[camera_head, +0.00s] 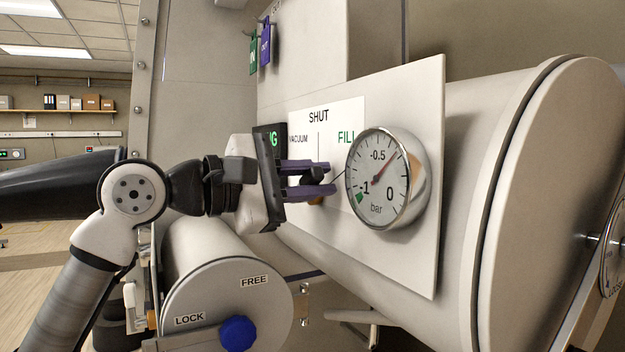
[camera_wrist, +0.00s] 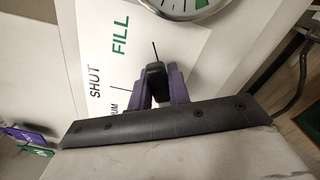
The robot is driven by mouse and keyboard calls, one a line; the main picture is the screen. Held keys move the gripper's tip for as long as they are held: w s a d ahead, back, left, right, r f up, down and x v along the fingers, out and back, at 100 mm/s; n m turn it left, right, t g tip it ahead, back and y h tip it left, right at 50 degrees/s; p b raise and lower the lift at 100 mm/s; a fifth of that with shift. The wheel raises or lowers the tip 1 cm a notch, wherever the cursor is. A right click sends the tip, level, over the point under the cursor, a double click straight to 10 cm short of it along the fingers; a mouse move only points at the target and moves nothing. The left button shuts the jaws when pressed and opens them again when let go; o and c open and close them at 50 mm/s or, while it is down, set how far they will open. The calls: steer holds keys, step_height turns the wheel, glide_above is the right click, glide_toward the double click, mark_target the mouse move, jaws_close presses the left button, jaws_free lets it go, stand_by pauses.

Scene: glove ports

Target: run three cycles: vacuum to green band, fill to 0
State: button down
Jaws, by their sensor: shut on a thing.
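The round gauge (camera_head: 378,180) on the white panel reads in bar. Its needle points up and right, between -0.5 and 0, and the green band sits by -1. Part of the gauge shows at the top of the wrist view (camera_wrist: 180,5). The label plate (camera_head: 318,115) reads SHUT, VACUUM and FILL. My gripper (camera_head: 330,180) is shut on the dark valve handle (camera_wrist: 155,76), left of the gauge. The fingers hide most of the handle in the head view.
A small cylinder (camera_head: 225,300) below carries LOCK and FREE labels and a blue knob (camera_head: 238,334). Green and purple tags (camera_head: 265,45) hang above the panel. The large cylinder's round end (camera_head: 555,200) stands at right. A dark sign with green letters is partly hidden behind my gripper.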

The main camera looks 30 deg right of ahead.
steer(key=c, duration=1.3)
jaws_free()
steer(key=shift+a, duration=0.15)
steer(key=a, duration=0.9)
steer(key=a+b, duration=0.1)
steer(key=a, duration=0.3)
steer(key=shift+s+a, duration=0.3)
